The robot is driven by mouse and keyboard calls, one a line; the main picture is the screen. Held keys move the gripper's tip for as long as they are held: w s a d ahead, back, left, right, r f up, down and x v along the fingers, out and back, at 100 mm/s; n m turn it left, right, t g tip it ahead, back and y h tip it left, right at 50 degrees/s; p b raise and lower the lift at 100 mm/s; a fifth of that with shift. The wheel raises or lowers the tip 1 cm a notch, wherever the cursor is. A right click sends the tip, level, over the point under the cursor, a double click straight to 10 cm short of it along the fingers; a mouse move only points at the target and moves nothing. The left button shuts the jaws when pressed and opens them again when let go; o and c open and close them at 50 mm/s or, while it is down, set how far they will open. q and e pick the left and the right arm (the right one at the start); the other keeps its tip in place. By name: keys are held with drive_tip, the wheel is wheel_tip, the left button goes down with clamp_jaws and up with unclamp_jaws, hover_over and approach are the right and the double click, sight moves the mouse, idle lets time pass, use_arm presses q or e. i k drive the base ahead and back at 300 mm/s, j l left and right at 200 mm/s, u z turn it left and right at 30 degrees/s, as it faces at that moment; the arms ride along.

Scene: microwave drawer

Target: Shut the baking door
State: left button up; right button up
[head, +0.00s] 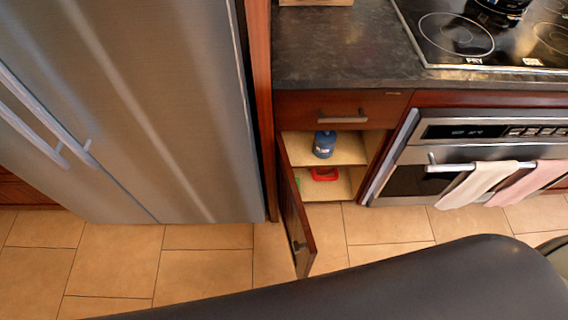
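A narrow wooden cabinet door (295,226) stands wide open at the lower left of its cabinet, swung out over the floor and seen nearly edge-on. A small handle shows near its outer end. The open cabinet has pale shelves (345,147) with a blue container (324,144) on the upper one and a red item (325,174) lower down. No label on the door is readable. The oven door (402,184), to the right, has a horizontal handle and looks shut. Neither of my grippers is in the head view.
A steel fridge (150,110) stands left of the cabinet. A closed drawer (345,108) sits above the shelves, under the dark counter (340,50). Towels (478,184) hang on the oven handle. The tiled floor (205,270) is clear near the door; its nearest part is hidden.

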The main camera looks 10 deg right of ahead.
sight(301, 241)
drive_tip(key=k+j+z, duration=0.25)
drive_tip(key=j+z, duration=0.2)
drive_tip(key=k+j+z, duration=0.25)
drive_tip(key=z, duration=0.25)
